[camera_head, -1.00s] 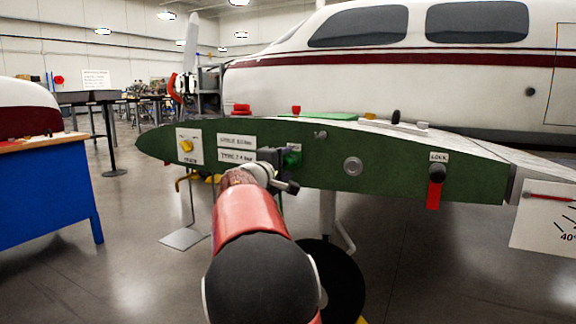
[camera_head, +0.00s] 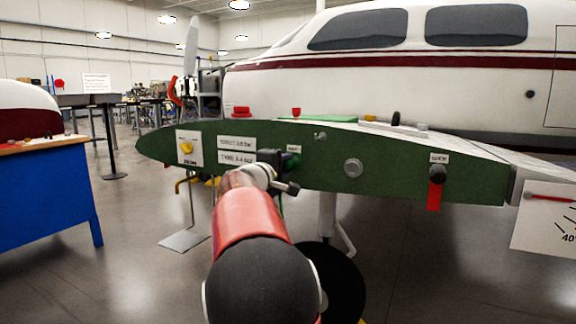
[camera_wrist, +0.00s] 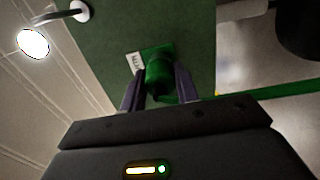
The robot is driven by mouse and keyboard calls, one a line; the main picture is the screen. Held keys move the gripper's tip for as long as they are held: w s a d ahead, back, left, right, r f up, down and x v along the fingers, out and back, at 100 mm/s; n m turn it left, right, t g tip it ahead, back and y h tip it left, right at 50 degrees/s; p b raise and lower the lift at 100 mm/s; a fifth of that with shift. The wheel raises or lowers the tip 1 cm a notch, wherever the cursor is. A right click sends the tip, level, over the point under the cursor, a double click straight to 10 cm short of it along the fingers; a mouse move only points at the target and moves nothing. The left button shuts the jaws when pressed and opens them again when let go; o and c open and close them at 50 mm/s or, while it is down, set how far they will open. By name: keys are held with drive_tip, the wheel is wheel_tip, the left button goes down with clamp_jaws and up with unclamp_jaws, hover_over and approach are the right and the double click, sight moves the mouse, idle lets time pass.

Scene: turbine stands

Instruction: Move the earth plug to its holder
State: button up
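The earth plug (camera_wrist: 159,76), a green cylinder, stands at the green panel (camera_wrist: 195,28) beside a small white label in the wrist view. In the head view it shows as a small green shape (camera_head: 292,161) below its label, partly hidden by my gripper (camera_head: 278,164). The two fingers of my gripper (camera_wrist: 159,80) lie on either side of the plug in the wrist view. I cannot tell whether they press on it. A green strip (camera_wrist: 285,88) runs off to the right in that view. I cannot make out which thing is the plug's holder.
The dark green panel (camera_head: 330,172) carries a yellow knob (camera_head: 187,148), a round grey fitting (camera_head: 353,167) and a black knob with a red ribbon (camera_head: 435,190). Small coloured parts lie on top of the wing. A blue table (camera_head: 45,200) stands at the left.

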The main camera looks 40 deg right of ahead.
clamp_jaws()
drive_tip(key=shift+a, duration=0.1)
drive_tip(key=shift+s+a, duration=0.15)
drive_tip(key=shift+a, duration=0.15)
drive_tip(key=shift+a+b, duration=0.25)
drive_tip(key=shift+b, duration=0.1)
drive_tip(key=shift+b+v, duration=0.75)
drive_tip(key=shift+v, duration=0.7)
